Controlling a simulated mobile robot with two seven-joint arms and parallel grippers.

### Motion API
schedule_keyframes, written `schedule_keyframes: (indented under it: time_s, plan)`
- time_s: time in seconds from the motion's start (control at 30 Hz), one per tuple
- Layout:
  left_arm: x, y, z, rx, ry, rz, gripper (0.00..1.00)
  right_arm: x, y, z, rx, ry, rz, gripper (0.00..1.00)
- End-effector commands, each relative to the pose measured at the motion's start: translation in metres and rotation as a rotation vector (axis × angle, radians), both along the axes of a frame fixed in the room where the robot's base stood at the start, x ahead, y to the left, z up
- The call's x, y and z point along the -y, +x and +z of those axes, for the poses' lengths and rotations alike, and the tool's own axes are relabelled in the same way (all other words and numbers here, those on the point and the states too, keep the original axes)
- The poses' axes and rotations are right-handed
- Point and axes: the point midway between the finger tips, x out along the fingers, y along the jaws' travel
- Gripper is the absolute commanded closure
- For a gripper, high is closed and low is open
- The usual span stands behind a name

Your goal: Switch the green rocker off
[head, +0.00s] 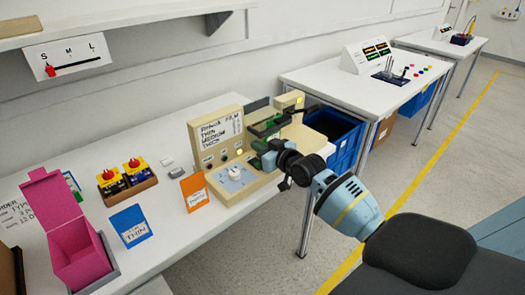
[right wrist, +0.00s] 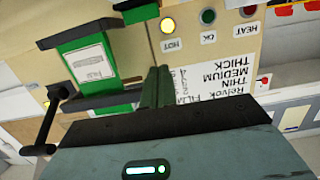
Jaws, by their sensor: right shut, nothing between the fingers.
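The beige machine (head: 215,128) stands on the near bench, with a sign, a row of small lamps and a lower pale-blue panel (head: 232,178). I cannot pick out a green rocker for sure; my right gripper covers part of the machine front. In the right wrist view the panel is turned over, with a lit yellow lamp (right wrist: 167,25) marked HOT, a dark green lamp (right wrist: 208,16) marked OK and a red one (right wrist: 249,11) marked HEAT. My right gripper (head: 258,162) is shut and empty in front of the machine; its fingers (right wrist: 155,88) show against the panel. My left gripper is not in view.
Green-and-black press parts (right wrist: 90,65) with a black handle (right wrist: 40,149) are close to my right gripper. An orange card (head: 195,190), a blue card (head: 131,226), a pink box (head: 82,262) and a tray of red-knobbed yellow units (head: 128,192) stand to the left. A blue bin (head: 335,130) is behind.

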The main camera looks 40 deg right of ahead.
Motion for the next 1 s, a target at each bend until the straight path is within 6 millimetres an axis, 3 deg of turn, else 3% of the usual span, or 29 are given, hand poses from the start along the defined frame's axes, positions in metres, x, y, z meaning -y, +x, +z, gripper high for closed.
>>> schedule_keyframes:
  time_s: [0.2,0.5,1.0]
  plan:
    - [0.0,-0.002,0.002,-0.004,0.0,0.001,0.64,0.003,-0.04,0.009,-0.008,-0.003,0.0,1.0]
    - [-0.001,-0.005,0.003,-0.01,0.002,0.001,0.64,0.006,-0.079,0.024,-0.008,-0.001,0.0,1.0]
    - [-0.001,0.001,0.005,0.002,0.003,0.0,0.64,0.007,-0.089,0.028,-0.008,-0.001,0.0,1.0]
